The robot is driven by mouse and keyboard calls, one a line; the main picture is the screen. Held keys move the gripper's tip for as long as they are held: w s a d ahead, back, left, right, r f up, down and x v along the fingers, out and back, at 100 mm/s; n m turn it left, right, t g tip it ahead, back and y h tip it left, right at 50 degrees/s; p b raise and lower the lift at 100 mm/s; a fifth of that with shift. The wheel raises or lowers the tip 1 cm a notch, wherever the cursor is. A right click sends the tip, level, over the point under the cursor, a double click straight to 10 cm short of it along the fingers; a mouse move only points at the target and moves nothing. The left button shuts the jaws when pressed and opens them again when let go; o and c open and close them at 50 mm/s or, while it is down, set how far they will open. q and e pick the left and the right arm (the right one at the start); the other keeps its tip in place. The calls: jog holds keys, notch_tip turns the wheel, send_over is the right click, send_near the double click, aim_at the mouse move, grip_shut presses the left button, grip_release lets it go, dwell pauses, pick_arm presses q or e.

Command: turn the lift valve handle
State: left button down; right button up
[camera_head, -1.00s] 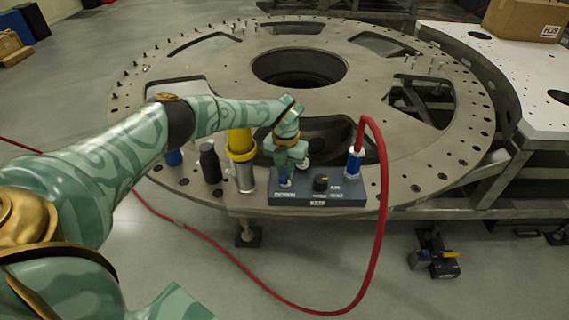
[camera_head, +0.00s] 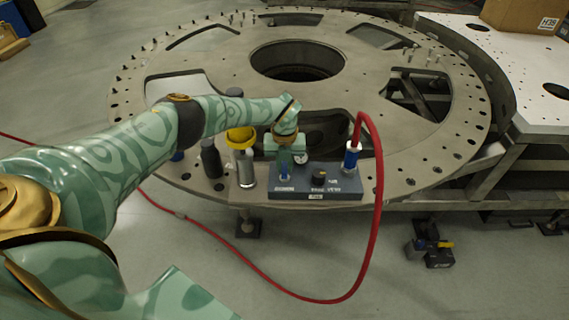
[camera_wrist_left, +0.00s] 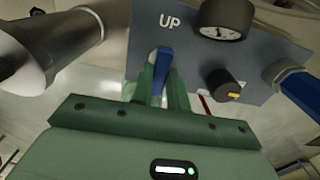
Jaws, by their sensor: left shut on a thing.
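The lift valve handle is a small blue lever (camera_wrist_left: 161,68) on a grey control box (camera_head: 345,183), just below the word UP in the left wrist view. My left gripper (camera_wrist_left: 165,92) is shut on it, with one green finger on each side. In the head view my left gripper (camera_head: 285,160) reaches down onto the left part of the box, and its fingers mostly hide the handle. The yellow-topped silver cylinder (camera_head: 246,168) stands upright just left of the box. My right gripper is not in view.
The box carries a black knob (camera_wrist_left: 225,85), a round gauge (camera_wrist_left: 222,22) and a blue connector (camera_head: 351,160) with a red hose (camera_head: 381,210). A black bottle (camera_head: 211,160) stands left of the cylinder. The large round plate (camera_head: 215,75) has open cutouts.

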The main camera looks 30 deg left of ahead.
aim_at(285, 168)
pick_arm(q)
jog(key=c, duration=1.4)
grip_release()
jog(key=shift+o, duration=0.2)
jog(key=shift+r, duration=0.5)
notch_tip(285, 168, up, 15)
jog(key=p, duration=0.2)
jog(key=shift+r, duration=0.2)
jog(key=shift+d+f, duration=0.1)
